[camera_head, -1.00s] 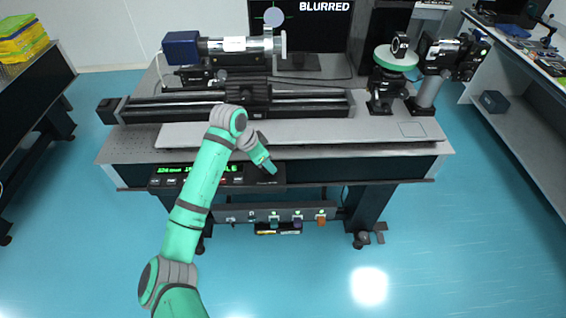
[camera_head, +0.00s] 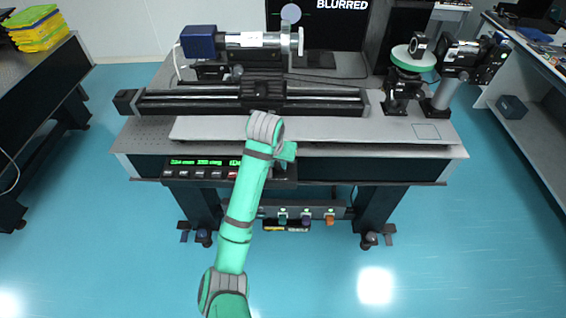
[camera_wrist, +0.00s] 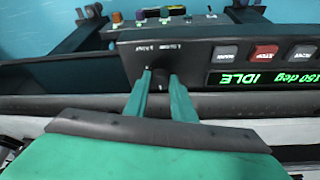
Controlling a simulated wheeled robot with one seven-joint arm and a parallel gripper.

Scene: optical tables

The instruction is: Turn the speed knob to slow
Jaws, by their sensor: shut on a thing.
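The speed knob (camera_wrist: 160,78) is a small dark shape on the front panel of a black controller box (camera_wrist: 195,62), seen upside down in the wrist view. The two green fingers of my gripper (camera_wrist: 159,83) stand on either side of it and are shut on it. The knob's pointer mark cannot be made out, and the small panel labels are unreadable. In the head view my gripper (camera_head: 286,158) is at the right end of the controller box (camera_head: 230,180), and my arm hides the knob.
The controller's green display (camera_wrist: 262,79) reads IDLE, beside a red button (camera_wrist: 264,52) and grey ones. A long black rail (camera_head: 320,100) lies on the table above. A monitor reads BLURRED (camera_head: 342,6).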

